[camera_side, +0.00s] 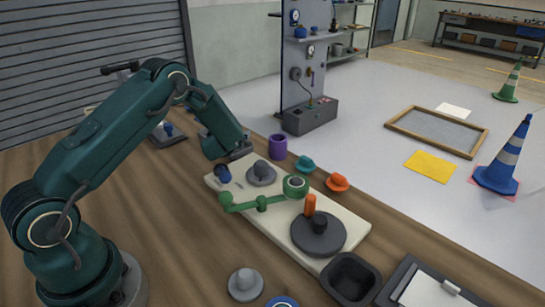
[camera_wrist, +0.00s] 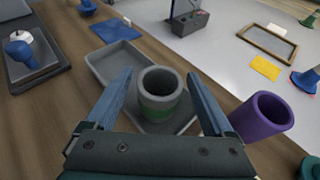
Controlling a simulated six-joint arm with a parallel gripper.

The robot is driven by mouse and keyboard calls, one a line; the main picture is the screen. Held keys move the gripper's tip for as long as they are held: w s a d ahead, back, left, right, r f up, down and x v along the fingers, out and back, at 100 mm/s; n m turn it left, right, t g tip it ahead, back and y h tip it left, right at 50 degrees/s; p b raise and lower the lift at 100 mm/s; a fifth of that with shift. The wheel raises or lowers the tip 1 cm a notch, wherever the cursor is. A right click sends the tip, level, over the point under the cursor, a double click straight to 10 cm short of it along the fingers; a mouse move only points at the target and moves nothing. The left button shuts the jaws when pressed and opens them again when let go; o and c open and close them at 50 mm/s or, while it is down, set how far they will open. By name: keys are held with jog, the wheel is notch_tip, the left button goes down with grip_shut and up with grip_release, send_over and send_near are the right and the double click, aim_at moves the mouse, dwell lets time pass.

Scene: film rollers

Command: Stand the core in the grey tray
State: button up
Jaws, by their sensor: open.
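In the wrist view a grey hollow core (camera_wrist: 163,103) with a green band stands upright, its open end facing up. It appears to stand in the shallow grey tray (camera_wrist: 97,63), whose floor and rim show around it. My gripper (camera_wrist: 158,76) is open, with one blue finger on each side of the core and a visible gap at each side.
A purple tube (camera_wrist: 263,117) stands close to the right finger; it also shows in the side view (camera_side: 277,146). A pale board (camera_side: 355,226) with a green arm (camera_side: 262,202) and grey rollers lies in front. A black bin (camera_side: 351,278) stands near the front edge.

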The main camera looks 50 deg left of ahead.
jog(key=v, duration=1.1)
jog(key=shift+d, duration=0.1)
jog(key=shift+s+d+r, duration=0.1)
jog(key=shift+s+r, duration=0.3)
jog(key=shift+s, duration=0.05)
jog(key=s+d+r+n+g, duration=0.1)
jog(key=s+r+n+g, duration=0.15)
jog(key=s+n, duration=0.5)
jog(key=s+d+r+n+g, duration=0.15)
jog(key=s+n+g, duration=0.25)
jog(key=s+n, duration=0.4)
jog(key=s+d+r+n+t+h, duration=0.1)
jog(key=d+r+n+h, duration=0.1)
jog(key=d+n+h, duration=0.2)
jog(key=s+d+r+n+t+h, duration=0.1)
jog(key=d+n+h, duration=0.4)
jog(key=d, duration=0.6)
jog(key=shift+s+d+r+n+h, duration=0.3)
jog(key=shift+s+r+n, duration=0.45)
jog(key=shift+n, duration=0.5)
jog(key=shift+s+f+t, duration=0.1)
jog(key=shift+f+t, duration=0.05)
jog(key=shift+t, duration=0.1)
